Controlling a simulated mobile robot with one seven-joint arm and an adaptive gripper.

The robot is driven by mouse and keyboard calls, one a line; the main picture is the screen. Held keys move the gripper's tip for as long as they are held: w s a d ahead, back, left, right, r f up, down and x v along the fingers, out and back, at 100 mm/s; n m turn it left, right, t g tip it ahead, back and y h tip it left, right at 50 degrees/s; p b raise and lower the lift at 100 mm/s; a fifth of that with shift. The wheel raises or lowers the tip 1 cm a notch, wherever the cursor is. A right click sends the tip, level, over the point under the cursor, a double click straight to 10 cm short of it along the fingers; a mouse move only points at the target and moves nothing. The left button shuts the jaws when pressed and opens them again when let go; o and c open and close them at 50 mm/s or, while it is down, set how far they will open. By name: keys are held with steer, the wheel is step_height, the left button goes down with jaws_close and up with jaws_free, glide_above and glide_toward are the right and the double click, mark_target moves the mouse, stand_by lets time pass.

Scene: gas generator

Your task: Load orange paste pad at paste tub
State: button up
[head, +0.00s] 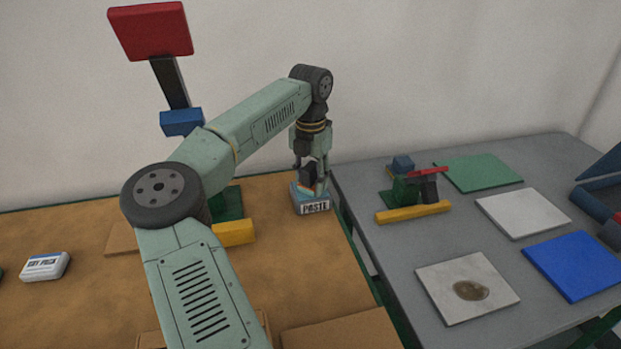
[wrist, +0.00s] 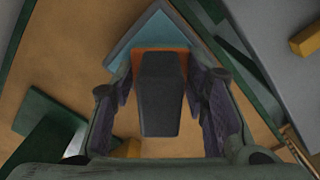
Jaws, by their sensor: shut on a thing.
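The paste tub (head: 312,206) is a blue box with a white label reading PASTE, near the right edge of the brown table. My gripper (head: 313,180) points down over the tub. In the wrist view its fingers (wrist: 160,100) are shut on the dark handle (wrist: 161,85) of the orange paste pad (wrist: 137,60). The orange pad lies at the handle's lower end, within the outline of the blue tub (wrist: 122,48). The handle and fingers hide much of the pad and tub inside, so I cannot tell whether the pad touches the paste.
A red-topped stand (head: 152,32) rises at the left behind my arm. A white pack (head: 45,266) lies at far left.

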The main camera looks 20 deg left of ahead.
mark_target(311, 166)
stand_by(0.4)
steer(key=shift+r+p, duration=2.3)
steer(key=shift+r, duration=1.2)
